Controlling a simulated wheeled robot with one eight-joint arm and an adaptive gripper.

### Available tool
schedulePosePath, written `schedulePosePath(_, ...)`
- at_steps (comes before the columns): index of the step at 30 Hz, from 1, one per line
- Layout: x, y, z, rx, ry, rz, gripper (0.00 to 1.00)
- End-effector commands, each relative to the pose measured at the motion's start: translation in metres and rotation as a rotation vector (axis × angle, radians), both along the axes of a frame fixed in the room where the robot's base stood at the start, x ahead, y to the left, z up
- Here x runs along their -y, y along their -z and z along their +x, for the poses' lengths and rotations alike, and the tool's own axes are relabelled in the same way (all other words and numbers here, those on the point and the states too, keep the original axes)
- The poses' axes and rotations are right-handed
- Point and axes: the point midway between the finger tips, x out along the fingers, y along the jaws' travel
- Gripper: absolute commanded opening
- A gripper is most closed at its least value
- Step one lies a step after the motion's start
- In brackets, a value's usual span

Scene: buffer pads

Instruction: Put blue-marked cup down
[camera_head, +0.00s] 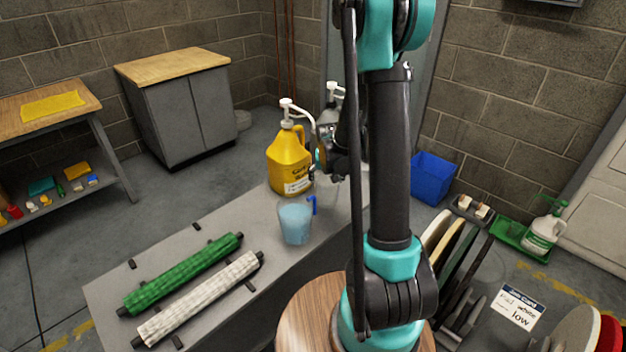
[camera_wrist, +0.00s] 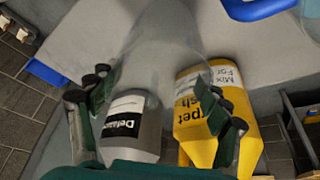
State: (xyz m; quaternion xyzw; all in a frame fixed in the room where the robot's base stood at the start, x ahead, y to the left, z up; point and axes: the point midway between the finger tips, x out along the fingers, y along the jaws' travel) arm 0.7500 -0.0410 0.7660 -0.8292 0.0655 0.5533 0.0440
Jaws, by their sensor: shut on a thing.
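My gripper (camera_wrist: 160,92) is shut on a clear, see-through cup (camera_wrist: 165,45), whose walls show faintly between and beyond the fingers. No blue mark is readable on it. In the head view my gripper (camera_head: 324,158) is above the far end of the grey bench, partly hidden by my arm, and the held cup is barely visible there. Another cup (camera_head: 295,224), pale blue with a blue handle, stands upright on the bench; its blue handle (camera_wrist: 258,8) shows at the top right of the wrist view. I cannot tell whether the held cup touches the bench.
A yellow jug (camera_head: 288,165) with a pump stands close to my gripper, with a grey pump bottle (camera_wrist: 130,128) beside it. Green (camera_head: 185,272) and white (camera_head: 200,298) rollers lie at the bench's near end. Upright pads (camera_head: 455,250) stand right of my arm. A blue bin (camera_head: 433,177) is behind.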

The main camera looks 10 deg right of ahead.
Motion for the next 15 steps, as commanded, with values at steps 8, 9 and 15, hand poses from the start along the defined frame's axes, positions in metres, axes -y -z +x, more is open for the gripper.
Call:
schedulePosePath(8,-0.028,0.0,0.039,0.0,-0.001,0.0,0.32)
schedulePosePath(9,-0.029,0.0,0.041,0.0,-0.001,0.0,0.32)
schedulePosePath(15,-0.037,0.0,0.051,0.0,-0.002,-0.001,0.32)
